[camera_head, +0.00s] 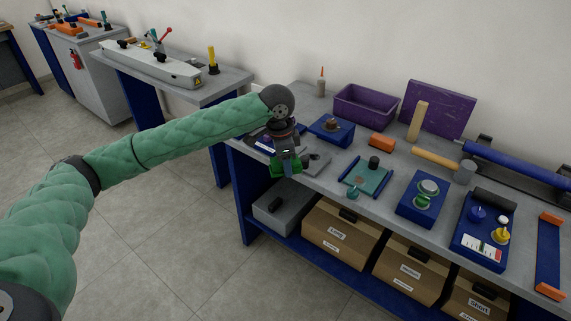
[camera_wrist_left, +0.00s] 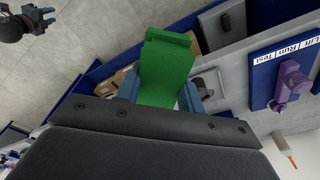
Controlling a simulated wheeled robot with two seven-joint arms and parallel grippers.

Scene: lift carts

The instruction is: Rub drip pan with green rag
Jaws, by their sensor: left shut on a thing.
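My left gripper (camera_head: 286,165) is shut on the green rag (camera_head: 285,168), above the near left part of the workbench. In the left wrist view the folded rag (camera_wrist_left: 165,70) sticks out between the two blue-grey fingers (camera_wrist_left: 160,95). A flat teal tray (camera_head: 366,180) with a brownish mark lies on the bench to the right, between blue bars; it may be the drip pan, but I cannot tell for sure. The rag is apart from it. A dark part with a blue-grey tip (camera_wrist_left: 30,22) at the left wrist view's upper left looks like my right gripper; its jaws are unclear.
A grey piece (camera_head: 315,163) lies beside the rag. The floor at left is clear.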

